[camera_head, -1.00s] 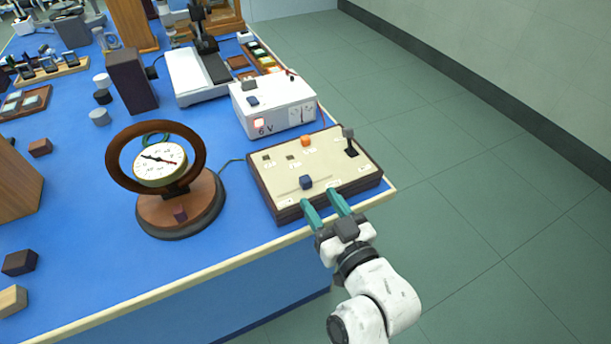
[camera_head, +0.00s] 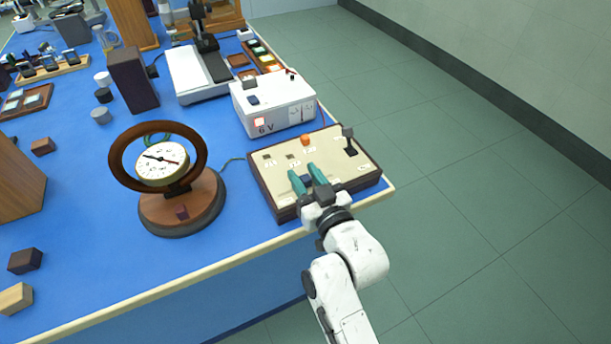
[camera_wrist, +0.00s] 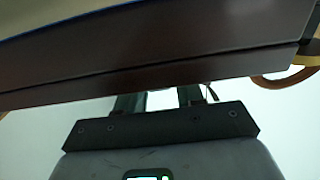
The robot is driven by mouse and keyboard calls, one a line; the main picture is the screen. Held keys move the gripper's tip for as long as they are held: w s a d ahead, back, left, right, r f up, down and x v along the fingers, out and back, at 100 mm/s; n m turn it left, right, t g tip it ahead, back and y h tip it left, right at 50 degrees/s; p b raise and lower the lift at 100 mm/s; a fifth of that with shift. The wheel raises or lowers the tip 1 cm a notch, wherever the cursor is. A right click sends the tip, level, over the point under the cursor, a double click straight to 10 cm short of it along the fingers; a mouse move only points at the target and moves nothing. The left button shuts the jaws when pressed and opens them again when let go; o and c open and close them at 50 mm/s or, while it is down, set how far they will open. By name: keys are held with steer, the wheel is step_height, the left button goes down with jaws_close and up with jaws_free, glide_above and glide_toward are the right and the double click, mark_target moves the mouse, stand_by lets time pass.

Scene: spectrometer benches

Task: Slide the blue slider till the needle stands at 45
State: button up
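The blue slider (camera_head: 305,179) sits on the cream top of the control box (camera_head: 272,197), near its front edge, and shows only partly between my fingers. My gripper (camera_head: 306,174) reaches over the box's front edge with its two teal fingers apart, one on each side of the slider. I cannot tell whether they touch it. The round dial (camera_head: 162,163) stands in a brown ring on a wooden base, left of the box. Its needle points to the upper left; the numbers are too small to read. The wrist view shows the box's dark side (camera_wrist: 150,60) and hides the fingertips and slider.
An orange knob (camera_head: 306,140) and a black lever (camera_head: 349,142) stand on the same box. A white 6 V supply (camera_head: 272,104) is behind it. Wooden blocks (camera_head: 25,261) lie at the left. Blue table top is clear between dial and front edge.

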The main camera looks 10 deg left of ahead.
jaws_close()
stand_by(0.3)
steer(key=shift+w+d, duration=0.3)
steer(key=shift+d, duration=0.2)
steer(key=shift+a, duration=0.15)
steer(key=shift+o, duration=1.3)
jaws_free()
steer(key=shift+s, duration=0.1)
steer(key=b+v, duration=0.2)
steer(key=v, duration=0.8)
steer(key=shift+s+d, duration=0.25)
steer(key=shift+s, duration=0.05)
